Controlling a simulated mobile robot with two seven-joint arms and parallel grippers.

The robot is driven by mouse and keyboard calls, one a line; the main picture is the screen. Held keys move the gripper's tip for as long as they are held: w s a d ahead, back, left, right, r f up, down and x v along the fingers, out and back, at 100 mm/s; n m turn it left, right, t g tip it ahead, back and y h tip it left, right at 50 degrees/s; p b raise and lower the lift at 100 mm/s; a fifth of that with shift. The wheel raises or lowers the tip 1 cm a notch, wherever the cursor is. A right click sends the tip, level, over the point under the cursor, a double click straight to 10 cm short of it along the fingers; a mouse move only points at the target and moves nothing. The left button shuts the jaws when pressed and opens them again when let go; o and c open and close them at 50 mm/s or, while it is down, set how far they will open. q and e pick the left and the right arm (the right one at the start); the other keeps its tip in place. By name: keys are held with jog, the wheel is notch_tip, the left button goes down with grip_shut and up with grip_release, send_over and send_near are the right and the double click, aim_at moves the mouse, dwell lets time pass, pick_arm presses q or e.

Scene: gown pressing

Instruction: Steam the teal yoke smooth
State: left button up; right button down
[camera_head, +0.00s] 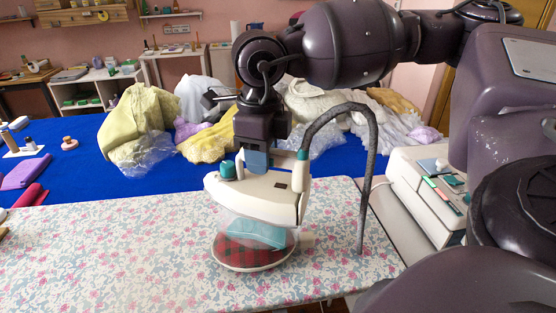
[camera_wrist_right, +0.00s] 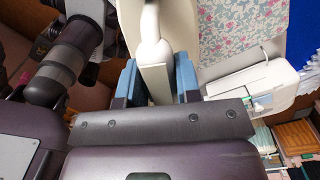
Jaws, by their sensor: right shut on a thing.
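My right gripper (camera_head: 257,160) points down and is shut on the handle of a cream steam iron (camera_head: 255,197) with teal knobs. In the right wrist view, its blue fingers (camera_wrist_right: 157,82) clasp the pale handle from both sides. The iron is above a red plaid pad (camera_head: 250,254) on the floral board. The teal yoke (camera_head: 257,236) lies on the pad, right under the iron. A pale haze shows between iron and yoke, and a small gap seems to remain. The iron hides part of the yoke, so its smoothness cannot be told. My left gripper is out of view.
A ribbed grey hose (camera_head: 368,150) arcs from the iron down to the right. A white steam station (camera_head: 432,195) stands at the right. The floral board (camera_head: 110,255) is clear left of the pad. Behind lies a blue table (camera_head: 90,165) with heaped garments (camera_head: 140,120).

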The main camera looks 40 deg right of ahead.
aim_at(266, 183)
jog(key=w+a, duration=0.2)
jog(key=w, duration=0.1)
jog(key=shift+w+a+b, duration=0.15)
jog(key=shift+w+b, duration=0.05)
jog(key=shift+b, duration=0.2)
jog(key=shift+w+a+f, duration=0.1)
jog(key=shift+w+f, duration=0.15)
jog(key=shift+f, duration=0.05)
notch_tip(266, 183, down, 3)
jog(key=shift+b, duration=1.05)
jog(key=shift+f+b, duration=0.3)
jog(key=shift+f, duration=0.65)
jog(key=shift+s, duration=0.1)
jog(key=shift+s+d+p, duration=0.2)
jog(key=shift+s+d, duration=0.5)
jog(key=shift+s, duration=0.35)
jog(key=shift+s+d+p, duration=0.2)
jog(key=shift+s+d, duration=0.5)
jog(key=shift+s, duration=0.35)
